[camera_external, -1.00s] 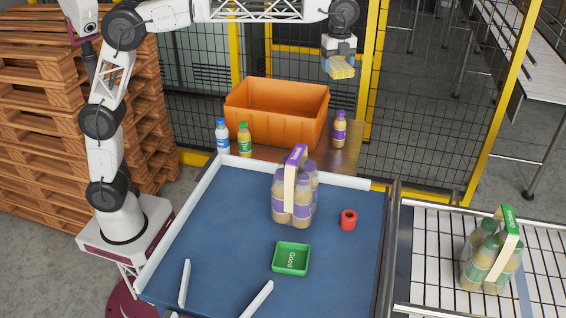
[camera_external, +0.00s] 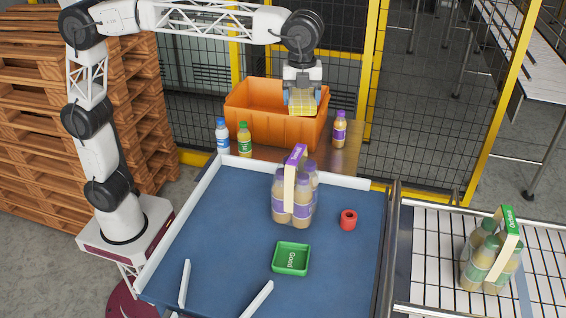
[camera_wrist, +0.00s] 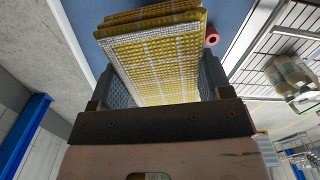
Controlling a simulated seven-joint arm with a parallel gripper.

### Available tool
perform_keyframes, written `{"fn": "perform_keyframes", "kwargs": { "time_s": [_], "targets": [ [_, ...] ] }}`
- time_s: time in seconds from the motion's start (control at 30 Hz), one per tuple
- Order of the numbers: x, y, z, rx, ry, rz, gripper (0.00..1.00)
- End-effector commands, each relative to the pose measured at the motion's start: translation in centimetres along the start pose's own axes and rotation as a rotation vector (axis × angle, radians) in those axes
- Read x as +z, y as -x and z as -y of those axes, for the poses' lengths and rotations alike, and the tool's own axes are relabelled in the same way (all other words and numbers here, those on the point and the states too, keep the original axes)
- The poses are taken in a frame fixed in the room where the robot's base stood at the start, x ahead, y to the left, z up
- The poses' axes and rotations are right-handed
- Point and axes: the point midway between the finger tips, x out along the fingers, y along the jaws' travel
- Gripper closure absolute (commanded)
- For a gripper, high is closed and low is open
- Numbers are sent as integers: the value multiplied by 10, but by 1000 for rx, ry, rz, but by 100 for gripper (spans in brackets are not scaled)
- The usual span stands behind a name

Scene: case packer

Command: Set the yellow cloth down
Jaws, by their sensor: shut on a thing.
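The yellow cloth (camera_external: 303,104) is a folded, layered block with a pale grid pattern. My gripper (camera_external: 302,97) is shut on it and holds it in the air, in front of the orange bin's right part in the outside view. In the wrist view the cloth (camera_wrist: 160,65) fills the space between the two fingers of my gripper (camera_wrist: 163,90). Whether the cloth is over the bin or nearer the blue table cannot be told for sure.
The orange bin (camera_external: 252,128) stands on a brown table among several bottles. On the blue table (camera_external: 225,215) are a purple-labelled bottle pack (camera_external: 280,208), a green tray (camera_external: 291,272) and a red ring (camera_external: 348,224). A green-labelled pack (camera_external: 478,270) stands on the conveyor at right.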

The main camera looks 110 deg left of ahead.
Motion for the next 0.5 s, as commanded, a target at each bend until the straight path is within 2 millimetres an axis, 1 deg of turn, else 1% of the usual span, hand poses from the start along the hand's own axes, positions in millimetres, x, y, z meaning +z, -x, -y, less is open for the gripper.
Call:
{"fn": "perform_keyframes", "kwargs": {
  "time_s": [0.03, 0.1, 0.27, 0.5],
  "targets": [
    [-12, 1, -10, -1, -18, 0, 52],
    [-28, 0, -23, 0, -39, 0, 52],
    [-60, -1, -54, 0, -88, 0, 52],
    [-103, -3, -102, 0, -161, 0, 52]
  ]
}}
